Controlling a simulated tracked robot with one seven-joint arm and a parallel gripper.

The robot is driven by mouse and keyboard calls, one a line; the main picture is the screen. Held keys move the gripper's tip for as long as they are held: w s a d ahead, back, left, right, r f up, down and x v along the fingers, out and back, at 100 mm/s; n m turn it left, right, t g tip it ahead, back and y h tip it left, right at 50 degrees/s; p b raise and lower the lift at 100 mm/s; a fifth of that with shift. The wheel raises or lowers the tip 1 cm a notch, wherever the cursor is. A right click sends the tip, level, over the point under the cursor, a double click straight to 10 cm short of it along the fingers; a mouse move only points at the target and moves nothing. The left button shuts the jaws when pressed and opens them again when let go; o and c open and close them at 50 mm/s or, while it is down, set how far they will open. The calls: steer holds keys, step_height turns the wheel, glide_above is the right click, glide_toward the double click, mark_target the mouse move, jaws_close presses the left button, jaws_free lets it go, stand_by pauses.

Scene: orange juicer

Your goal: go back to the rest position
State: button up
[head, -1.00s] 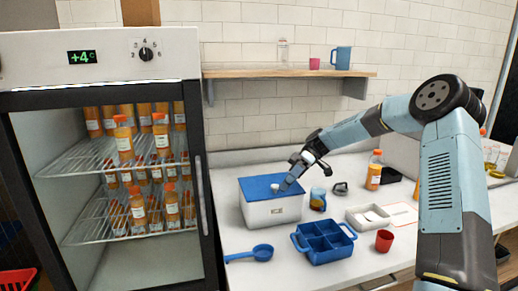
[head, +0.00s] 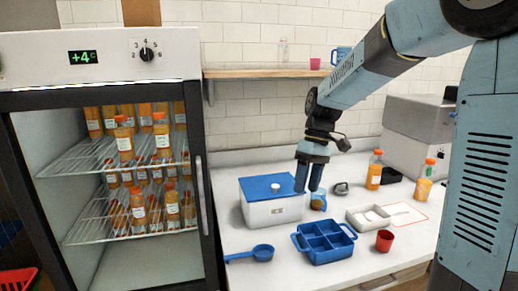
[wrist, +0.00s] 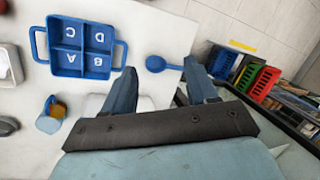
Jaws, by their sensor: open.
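My gripper (head: 309,188) points down above the counter, just right of a white box with a blue lid (head: 266,187). Its two blue fingers are apart with nothing between them; they also show in the wrist view (wrist: 165,85). In the head view the fingers partly cover a glass mug with orange contents (head: 319,202). The mug shows more fully in the wrist view (wrist: 50,117).
A blue four-compartment tray (head: 324,243), a blue scoop (head: 262,251), a red cup (head: 384,241) and a white tray (head: 356,220) stand on the counter. Juice bottles (head: 374,170) stand at the right. A shelf (head: 260,72) hangs above.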

steer(key=s+d+r+m+t, duration=0.2)
steer(key=s+d+t, duration=0.1)
steer(key=s, duration=0.3)
steer(key=s+d+r+m+t+h, duration=0.1)
steer(key=s+d+r+m+t, duration=0.1)
steer(key=s, duration=0.5)
steer(key=s+d+r+m+t+h, duration=0.1)
steer(key=s+d+r+m+t, duration=0.1)
steer(key=s+d+m+t, duration=0.1)
steer(key=s+d+m, duration=0.1)
steer(key=s+d, duration=0.1)
steer(key=s, duration=0.1)
steer(key=shift+s+d+r+t, duration=0.2)
steer(key=shift+d+r+t, duration=0.1)
steer(key=shift+d+r, duration=0.05)
